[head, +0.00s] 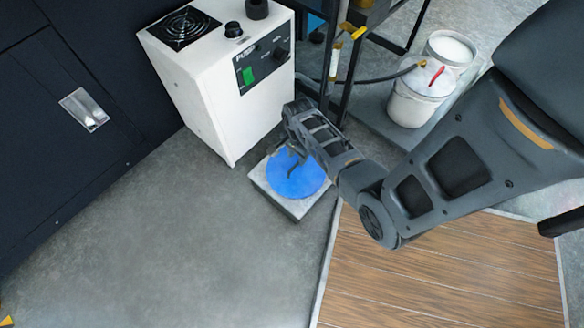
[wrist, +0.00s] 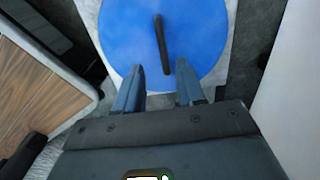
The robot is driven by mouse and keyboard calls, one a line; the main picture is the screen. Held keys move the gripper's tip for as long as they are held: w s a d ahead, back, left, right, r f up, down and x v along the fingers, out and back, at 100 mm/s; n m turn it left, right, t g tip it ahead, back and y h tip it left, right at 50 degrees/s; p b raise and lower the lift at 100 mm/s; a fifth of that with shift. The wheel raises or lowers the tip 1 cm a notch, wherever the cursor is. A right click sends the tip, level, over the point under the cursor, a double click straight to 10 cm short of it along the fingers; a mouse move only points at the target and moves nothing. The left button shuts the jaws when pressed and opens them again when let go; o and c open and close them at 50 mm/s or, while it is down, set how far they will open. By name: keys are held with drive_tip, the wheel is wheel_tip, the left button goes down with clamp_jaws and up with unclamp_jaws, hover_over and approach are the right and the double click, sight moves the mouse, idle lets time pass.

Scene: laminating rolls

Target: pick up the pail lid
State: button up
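The pail lid (head: 290,180) is a round blue disc with a dark bar handle. It lies on a pale square slab on the floor (head: 298,208), below the white machine. In the wrist view the lid (wrist: 120,35) fills the top middle, and its dark handle (wrist: 162,45) runs roughly up the picture. My gripper (wrist: 158,88) is open, with its two fingers apart and nothing seen between them. The handle's lower end lies ahead of the gap between the fingertips. In the head view my wrist partly covers the lid's upper right, and the fingertips are hard to make out.
A white machine (head: 228,75) with a green switch stands just behind the slab. A dark metal frame rises beside it. White pails (head: 412,103) stand on a grey platform to the right. A wooden board (head: 440,275) lies at lower right. Grey floor at left is clear.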

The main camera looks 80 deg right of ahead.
sight(296, 164)
drive_tip(key=f+b, duration=0.2)
drive_tip(key=f, duration=0.2)
drive_tip(key=f+b, duration=0.2)
drive_tip(key=f, duration=0.1)
drive_tip(key=shift+w+d+f+b, duration=0.2)
drive_tip(key=shift+f+b, duration=0.15)
drive_tip(key=shift+r, duration=0.1)
clamp_jaws()
